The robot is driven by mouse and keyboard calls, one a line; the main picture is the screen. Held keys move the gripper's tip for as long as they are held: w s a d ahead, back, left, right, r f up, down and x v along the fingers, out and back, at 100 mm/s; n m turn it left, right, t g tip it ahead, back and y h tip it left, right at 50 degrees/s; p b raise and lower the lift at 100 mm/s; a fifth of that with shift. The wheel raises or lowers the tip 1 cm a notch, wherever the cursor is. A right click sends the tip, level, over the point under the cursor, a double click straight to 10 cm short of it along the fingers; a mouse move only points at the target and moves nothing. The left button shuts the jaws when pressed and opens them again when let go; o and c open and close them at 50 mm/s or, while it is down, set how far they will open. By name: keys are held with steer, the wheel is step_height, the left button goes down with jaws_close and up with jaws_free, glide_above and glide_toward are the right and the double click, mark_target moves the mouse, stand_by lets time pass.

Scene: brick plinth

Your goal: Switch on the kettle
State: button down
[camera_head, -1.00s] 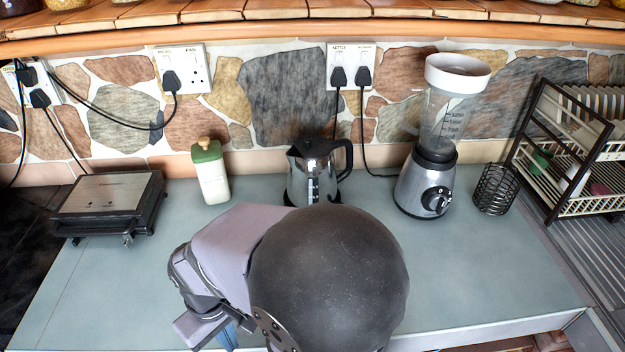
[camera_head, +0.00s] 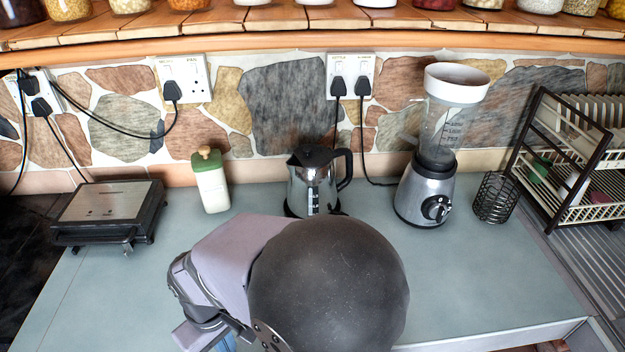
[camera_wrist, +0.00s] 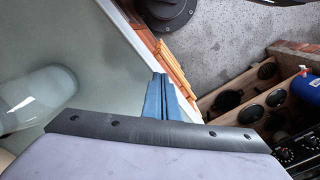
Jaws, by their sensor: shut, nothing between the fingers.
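The kettle (camera_head: 311,188) is silver with a black lid and handle. It stands upright on the grey-green counter (camera_head: 120,290), near the back wall. A double wall socket (camera_head: 350,67) above it holds two black plugs, the left one under a label that seems to read kettle. The kettle's switch is too small to make out. My gripper (camera_head: 222,342) is at the front of the counter, well apart from the kettle and mostly hidden behind my arm. The wrist view shows its blue fingers (camera_wrist: 160,82) shut and empty near the counter's edge.
A blender (camera_head: 427,190) and a black wire basket (camera_head: 495,197) stand right of the kettle, before a dish rack (camera_head: 562,160). A green-lidded bottle (camera_head: 210,185) and a grill (camera_head: 110,212) stand left. The counter between grill and arm is clear. A jar shelf (camera_head: 300,42) runs above.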

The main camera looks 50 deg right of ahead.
step_height(320, 180, up, 7)
steer(key=t+p, duration=0.2)
steer(key=p, duration=0.6)
glide_above(311, 202)
steer(key=s+a, duration=0.4)
steer(key=s+d+p, duration=0.1)
steer(key=s+d, duration=0.5)
steer(key=d, duration=0.4)
steer(key=shift+d+f+n+t, duration=0.15)
steer(key=shift+d+n+t, duration=0.15)
steer(key=shift+d+t, duration=0.1)
steer(key=shift+f, duration=0.1)
steer(key=shift+b+x, duration=1.55)
steer(key=shift+x, duration=1.9)
steer(key=shift+a, duration=0.1)
